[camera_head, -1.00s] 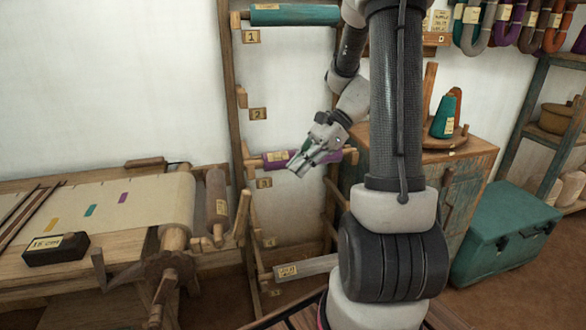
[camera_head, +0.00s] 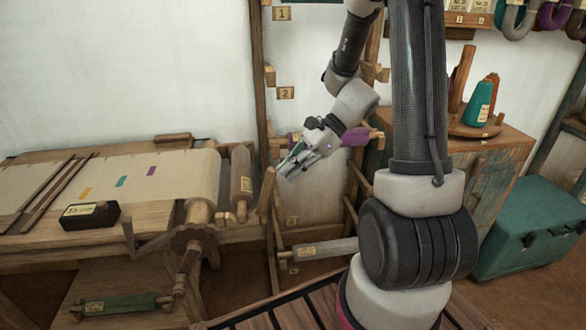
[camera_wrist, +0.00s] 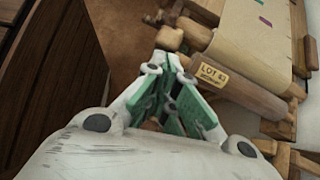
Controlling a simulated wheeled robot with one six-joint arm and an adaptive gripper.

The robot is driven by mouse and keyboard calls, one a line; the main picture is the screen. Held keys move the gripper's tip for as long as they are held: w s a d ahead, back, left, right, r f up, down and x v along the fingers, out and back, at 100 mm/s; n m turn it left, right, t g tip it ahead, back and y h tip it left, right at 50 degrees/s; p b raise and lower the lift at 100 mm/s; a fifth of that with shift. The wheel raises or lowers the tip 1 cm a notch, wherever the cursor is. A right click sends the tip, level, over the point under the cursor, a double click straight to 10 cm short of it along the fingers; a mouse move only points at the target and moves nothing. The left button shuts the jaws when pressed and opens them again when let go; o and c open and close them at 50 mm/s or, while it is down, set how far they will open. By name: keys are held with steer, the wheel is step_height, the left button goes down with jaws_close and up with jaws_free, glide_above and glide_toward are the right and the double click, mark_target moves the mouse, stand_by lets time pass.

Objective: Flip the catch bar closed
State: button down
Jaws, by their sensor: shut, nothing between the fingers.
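A short tilted wooden bar (camera_head: 266,191) stands at the front left of the wooden rack, beside the labelled wooden roller (camera_head: 241,172) of the loom. It may be the catch bar; I cannot tell for sure. My gripper (camera_head: 287,172) is shut and empty, above and to the right of this bar, with a gap between them in the picture. It covers part of a purple roll (camera_head: 355,137) on the rack. In the wrist view my gripper (camera_wrist: 168,92) has its green-padded fingers together, with the labelled roller (camera_wrist: 240,82) beyond them. No catch bar is clearly seen there.
The loom's cloth (camera_head: 185,175) and toothed wheel (camera_head: 194,240) are at the left, with a black block (camera_head: 90,216) on top. A grey roll (camera_head: 325,249) lies low on the rack. A wooden cabinet (camera_head: 485,165) and teal chest (camera_head: 530,235) stand at the right.

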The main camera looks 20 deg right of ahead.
steer(key=shift+w+a+r+h, duration=0.1)
steer(key=shift+a+r+h, duration=0.15)
steer(key=shift+a+h, duration=0.15)
